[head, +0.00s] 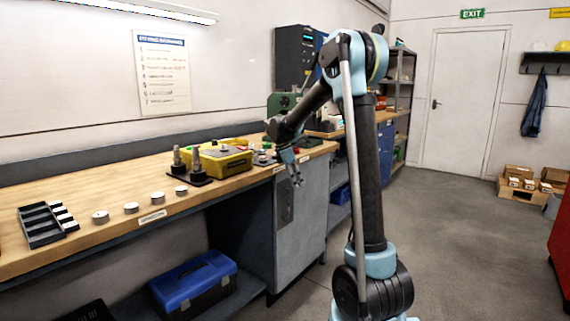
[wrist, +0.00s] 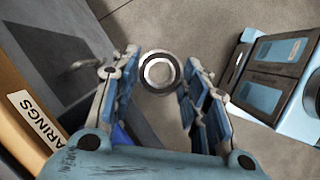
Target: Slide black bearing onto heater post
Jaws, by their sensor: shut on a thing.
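My gripper (head: 297,180) hangs in front of the bench's edge, out over the floor side. In the head view the bearing is too small to make out. On the bench a dark plate (head: 202,182) carries upright grey posts (head: 196,163); I cannot tell whether one is the heater post. They are left of my gripper and well apart from it.
Several silver round parts (head: 131,208) stand in a row along the bench (head: 85,190). A grey cabinet (head: 300,215) is below my gripper.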

